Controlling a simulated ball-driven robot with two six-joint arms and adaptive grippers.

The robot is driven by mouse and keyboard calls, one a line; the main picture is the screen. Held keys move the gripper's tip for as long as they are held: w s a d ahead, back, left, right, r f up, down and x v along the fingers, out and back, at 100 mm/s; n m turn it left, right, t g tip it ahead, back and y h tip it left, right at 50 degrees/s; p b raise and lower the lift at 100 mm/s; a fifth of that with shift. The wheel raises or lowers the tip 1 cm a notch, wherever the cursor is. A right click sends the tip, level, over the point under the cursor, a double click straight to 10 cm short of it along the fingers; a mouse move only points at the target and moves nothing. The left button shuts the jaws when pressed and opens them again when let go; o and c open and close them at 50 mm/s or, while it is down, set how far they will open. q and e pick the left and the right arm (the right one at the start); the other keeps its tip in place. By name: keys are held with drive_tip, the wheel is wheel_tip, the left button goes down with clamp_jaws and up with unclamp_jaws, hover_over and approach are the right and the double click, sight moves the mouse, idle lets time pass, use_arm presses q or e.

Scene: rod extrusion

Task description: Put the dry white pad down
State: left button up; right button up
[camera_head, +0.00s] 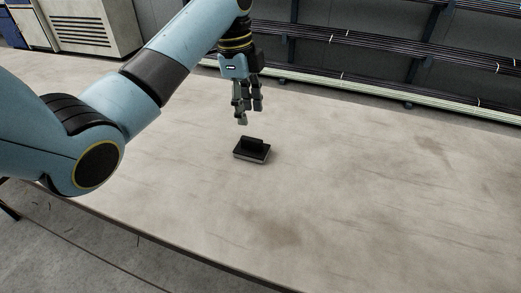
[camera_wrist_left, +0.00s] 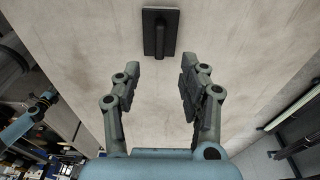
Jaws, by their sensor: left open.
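The pad (camera_head: 252,155) lies flat on the table, with a dark backing and handle on top and a thin pale edge showing below. It also shows in the left wrist view as a dark rectangle with a raised handle (camera_wrist_left: 160,34) at the top, beyond my fingertips. My left gripper (camera_head: 246,115) hangs above the table, a little behind the pad, apart from it. In the left wrist view its two fingers (camera_wrist_left: 158,72) are spread with nothing between them. The pad's white underside is mostly hidden.
The pale, stained tabletop (camera_head: 380,190) is clear around the pad. Racks of long dark rods (camera_head: 370,45) stand behind the table's far edge. A beige vented cabinet (camera_head: 85,25) stands at the back left.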

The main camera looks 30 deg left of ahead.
sight(251, 139)
use_arm(q)
drive_tip(key=f, duration=0.6)
drive_tip(key=d+f+p, duration=0.1)
drive_tip(key=f, duration=0.2)
drive_tip(key=shift+r, duration=0.1)
clamp_jaws()
